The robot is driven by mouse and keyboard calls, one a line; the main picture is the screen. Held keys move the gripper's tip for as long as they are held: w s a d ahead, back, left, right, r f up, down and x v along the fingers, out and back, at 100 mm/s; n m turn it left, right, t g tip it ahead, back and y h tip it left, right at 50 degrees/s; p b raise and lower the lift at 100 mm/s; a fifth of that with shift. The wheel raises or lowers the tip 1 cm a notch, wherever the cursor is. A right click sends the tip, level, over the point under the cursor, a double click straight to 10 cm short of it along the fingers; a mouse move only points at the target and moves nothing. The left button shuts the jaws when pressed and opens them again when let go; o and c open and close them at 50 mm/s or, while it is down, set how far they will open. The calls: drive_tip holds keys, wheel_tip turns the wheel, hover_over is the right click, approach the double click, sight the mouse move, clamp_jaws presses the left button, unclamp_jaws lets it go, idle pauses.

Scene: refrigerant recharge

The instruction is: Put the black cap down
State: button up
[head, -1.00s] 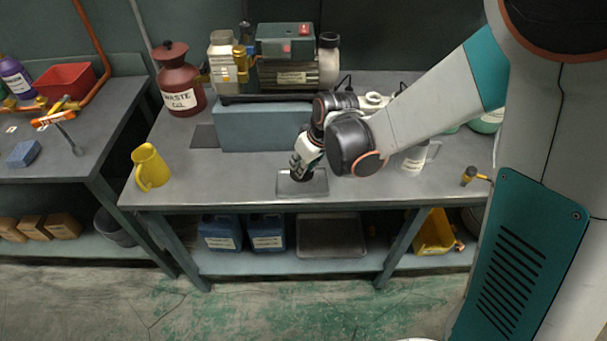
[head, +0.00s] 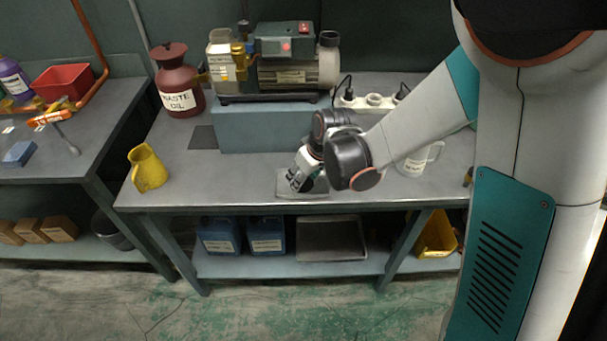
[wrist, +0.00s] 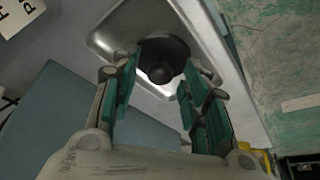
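The black cap (wrist: 160,58) lies on a small metal tray (wrist: 110,42) in the wrist view, round and dark with a knob towards me. In the head view the cap (head: 318,184) is a dark patch mostly hidden by my gripper, on the tray (head: 300,195) near the bench's front edge. My gripper (head: 299,184) is low over the tray. In the wrist view my gripper (wrist: 160,75) has its two green-padded fingers spread, one on each side of the cap. The fingers look apart from it, though contact at the tips is hard to judge.
A blue-grey block (head: 262,128) under a pump (head: 285,70) stands behind the tray. A yellow jug (head: 149,168), a red-brown waste oil jug (head: 178,85), a power strip (head: 372,102) and a white mug (head: 415,160) stand around. The bench left of the tray is clear.

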drive_tip(key=shift+r, duration=0.1)
drive_tip(key=s+d+r+m+t+p, duration=0.1)
drive_tip(key=s+d+r+p, duration=0.2)
drive_tip(key=r, duration=0.4)
drive_tip(key=s+d+r+m+h, duration=0.1)
drive_tip(key=s+d+r+m, duration=0.1)
drive_tip(key=s+d+r, duration=0.4)
drive_tip(key=s+d+r+m+t+p, duration=0.1)
drive_tip(key=s+r+p, duration=0.1)
drive_tip(key=r, duration=0.6)
drive_tip(key=s+d+r+m+t+h, duration=0.1)
drive_tip(key=s+d+r+m, duration=0.1)
drive_tip(key=s+d, duration=0.4)
drive_tip(key=s+m, duration=0.1)
drive_tip(key=s, duration=0.2)
drive_tip(key=shift+s+r+t+h, duration=0.2)
drive_tip(key=shift+r+t+h, duration=0.1)
drive_tip(key=shift+r, duration=0.1)
